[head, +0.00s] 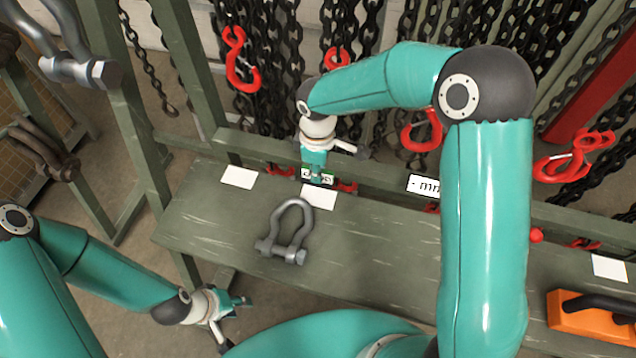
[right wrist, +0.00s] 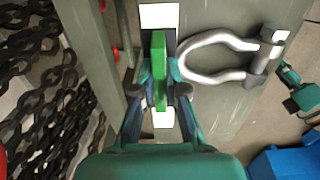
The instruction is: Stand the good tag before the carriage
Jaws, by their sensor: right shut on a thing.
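A small tag with a green edge and a pale face (head: 317,175) is in my right gripper (head: 318,171), near the back edge of the green bench. In the right wrist view the tag shows as an upright green strip (right wrist: 159,70) between the fingers of my right gripper (right wrist: 162,92). It is over or just behind a white card (head: 319,195); whether it touches the bench I cannot tell. My left gripper (head: 238,322) is low in front of the bench, its fingers apart and empty. I cannot tell which thing is the carriage.
A grey shackle (head: 290,232) lies on the bench (head: 380,245) right of the tag in the wrist view. White cards (head: 238,177) (head: 609,266) and a marked plate (head: 424,184) line the back. Chains and red hooks (head: 240,60) hang behind. An orange item (head: 590,317) sits right.

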